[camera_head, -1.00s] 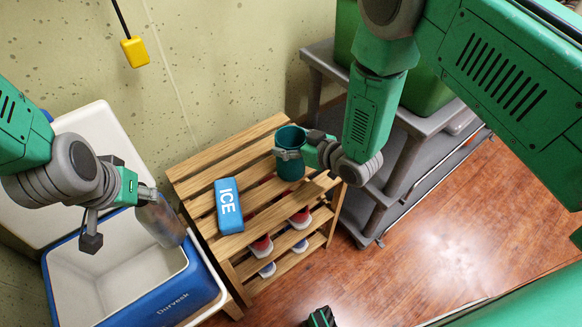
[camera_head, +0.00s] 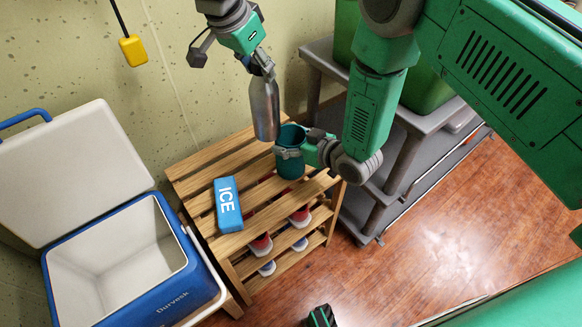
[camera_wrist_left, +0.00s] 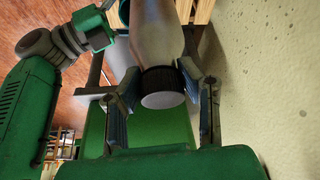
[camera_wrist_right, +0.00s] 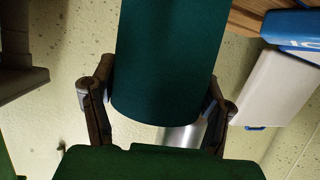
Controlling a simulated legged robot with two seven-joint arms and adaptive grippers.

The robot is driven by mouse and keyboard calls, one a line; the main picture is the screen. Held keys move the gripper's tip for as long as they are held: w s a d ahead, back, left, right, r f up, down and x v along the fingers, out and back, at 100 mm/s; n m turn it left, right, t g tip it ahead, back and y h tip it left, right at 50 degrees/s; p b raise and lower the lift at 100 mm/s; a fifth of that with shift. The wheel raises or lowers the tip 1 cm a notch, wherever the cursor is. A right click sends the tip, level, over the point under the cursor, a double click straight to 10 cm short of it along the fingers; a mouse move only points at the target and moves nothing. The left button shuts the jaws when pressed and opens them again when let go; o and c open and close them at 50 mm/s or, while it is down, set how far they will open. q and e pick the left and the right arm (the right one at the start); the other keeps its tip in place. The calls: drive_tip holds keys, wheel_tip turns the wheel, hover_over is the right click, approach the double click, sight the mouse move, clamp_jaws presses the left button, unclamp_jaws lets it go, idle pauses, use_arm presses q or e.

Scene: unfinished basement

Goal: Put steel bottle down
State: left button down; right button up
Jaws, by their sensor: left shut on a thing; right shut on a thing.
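The steel bottle (camera_head: 264,110) hangs upright from my left gripper (camera_head: 262,70), which is shut on its top end. In the left wrist view the bottle (camera_wrist_left: 158,40) shows its dark cap between the fingers (camera_wrist_left: 160,92). In the head view the bottle's lower end overlaps the rear edge of the slatted wooden rack (camera_head: 200,165), just behind and left of a teal cup (camera_head: 291,165). Whether it touches the rack I cannot tell. My right gripper (camera_head: 290,152) is shut on the teal cup, which also fills the right wrist view (camera_wrist_right: 168,60).
A blue ice pack (camera_head: 228,204) lies on the rack's top. An open, empty-looking blue cooler (camera_head: 180,300) stands at the left. A grey cart (camera_head: 420,122) with a green bin stands at the right. Shoes sit on the rack's lower shelves.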

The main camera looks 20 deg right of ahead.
sight(264, 97)
use_arm(q)
drive_tip(key=d+r+m, duration=0.1)
drive_tip(key=d+r, duration=0.2)
drive_tip(key=d, duration=0.3)
wheel_tip(264, 97, down, 18)
drive_tip(key=shift+s, duration=0.25)
drive_tip(key=c, duration=1.1)
unclamp_jaws()
drive_tip(key=v, duration=1.2)
drive_tip(key=shift+a, duration=0.1)
